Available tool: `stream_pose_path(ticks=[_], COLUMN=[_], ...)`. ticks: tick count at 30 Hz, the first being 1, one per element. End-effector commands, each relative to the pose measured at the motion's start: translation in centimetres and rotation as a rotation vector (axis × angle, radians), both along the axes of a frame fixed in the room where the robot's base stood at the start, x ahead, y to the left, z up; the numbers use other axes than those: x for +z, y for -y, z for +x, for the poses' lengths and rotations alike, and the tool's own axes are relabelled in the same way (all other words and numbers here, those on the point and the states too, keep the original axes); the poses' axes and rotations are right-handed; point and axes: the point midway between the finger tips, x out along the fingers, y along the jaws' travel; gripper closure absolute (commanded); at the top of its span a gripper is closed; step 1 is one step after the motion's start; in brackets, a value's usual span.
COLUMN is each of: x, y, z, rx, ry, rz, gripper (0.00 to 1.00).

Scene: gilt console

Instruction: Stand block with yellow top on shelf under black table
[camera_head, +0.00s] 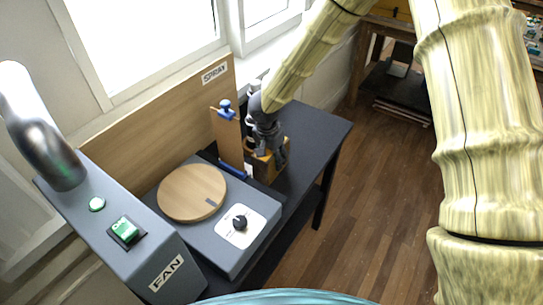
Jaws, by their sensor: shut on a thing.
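My gripper (266,148) points down over the black table (318,132), beside the upright wooden board. It is shut on an orange-brown block (273,169), which is close to the tabletop; I cannot tell whether it touches it. The gripper covers much of the block's upper part, so I cannot make out a yellow top. Under the table's front edge there is a dark area (283,237), where a shelf is hard to tell from shadow.
A wooden board (228,138) with blue clamps stands left of the gripper. A grey unit with a round wooden disc (192,192) and a grey FAN box (125,235) fill the table's left side. The tabletop's right end is clear. Wooden floor (370,190) lies open to the right.

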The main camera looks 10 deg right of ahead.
Motion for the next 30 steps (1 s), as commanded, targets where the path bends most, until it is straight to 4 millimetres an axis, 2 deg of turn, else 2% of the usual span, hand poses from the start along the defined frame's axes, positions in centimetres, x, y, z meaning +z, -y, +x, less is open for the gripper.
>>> stream_pose_path(ticks=[4,5,8,21,26,30], x=[-0.4,-0.5,-0.5,-0.1,1.5,3.9], y=[0.0,0.0,0.0,0.0,-0.2,-0.5], z=[0.3,0.3,0.4,0.4,0.2,0.0], rx=[-0.001,-0.001,-0.001,-0.001,-0.003,-0.004], ry=[-0.003,-0.003,-0.004,-0.002,-0.001,0.0], rz=[0.001,0.001,0.002,0.001,0.003,0.004], gripper=[0.82,0.39,0.2,0.2,0.2,0.2])
